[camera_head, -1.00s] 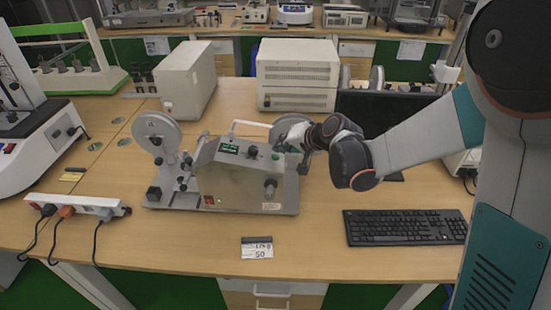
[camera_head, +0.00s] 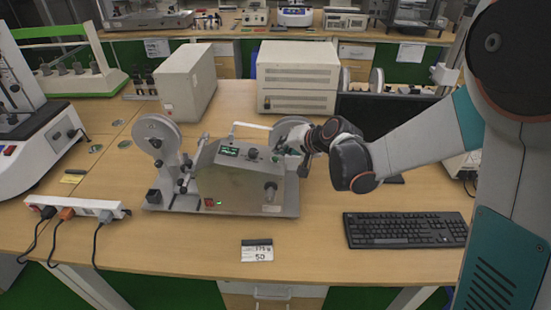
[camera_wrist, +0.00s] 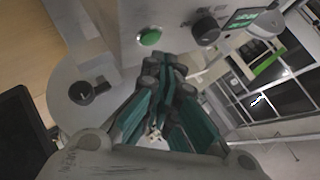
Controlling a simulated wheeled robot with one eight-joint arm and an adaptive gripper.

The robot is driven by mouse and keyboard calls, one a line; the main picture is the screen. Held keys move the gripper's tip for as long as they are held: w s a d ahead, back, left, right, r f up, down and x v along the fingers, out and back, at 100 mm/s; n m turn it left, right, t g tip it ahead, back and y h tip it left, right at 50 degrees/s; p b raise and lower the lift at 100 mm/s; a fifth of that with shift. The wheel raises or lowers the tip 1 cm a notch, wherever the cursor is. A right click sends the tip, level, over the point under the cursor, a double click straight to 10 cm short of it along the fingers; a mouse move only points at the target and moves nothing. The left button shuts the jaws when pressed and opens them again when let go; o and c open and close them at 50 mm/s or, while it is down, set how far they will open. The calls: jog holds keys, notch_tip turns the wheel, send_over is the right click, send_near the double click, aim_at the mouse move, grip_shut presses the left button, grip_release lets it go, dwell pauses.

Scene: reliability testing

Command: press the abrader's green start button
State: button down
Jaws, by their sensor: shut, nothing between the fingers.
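The abrader (camera_head: 235,182) is a grey bench machine with a sloped panel, standing on the wooden desk. Its panel carries a lit green display (camera_head: 229,152) and a black knob (camera_head: 252,153). The round green start button (camera_wrist: 150,37) shows clearly in the wrist view, left of a black knob (camera_wrist: 205,29). My gripper (camera_head: 280,151) is at the right end of the panel in the head view, close to the button. In the wrist view its teal fingers (camera_wrist: 164,68) are shut and empty, with their tips below and right of the button. I cannot tell whether they touch the panel.
A reel wheel (camera_head: 157,138) stands at the abrader's left. A keyboard (camera_head: 405,229) lies to the right and a dark monitor (camera_head: 385,115) stands behind my arm. A power strip (camera_head: 75,207) is at the left. The desk front is mostly clear around a small label card (camera_head: 257,250).

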jog(key=shift+f+b, duration=0.4)
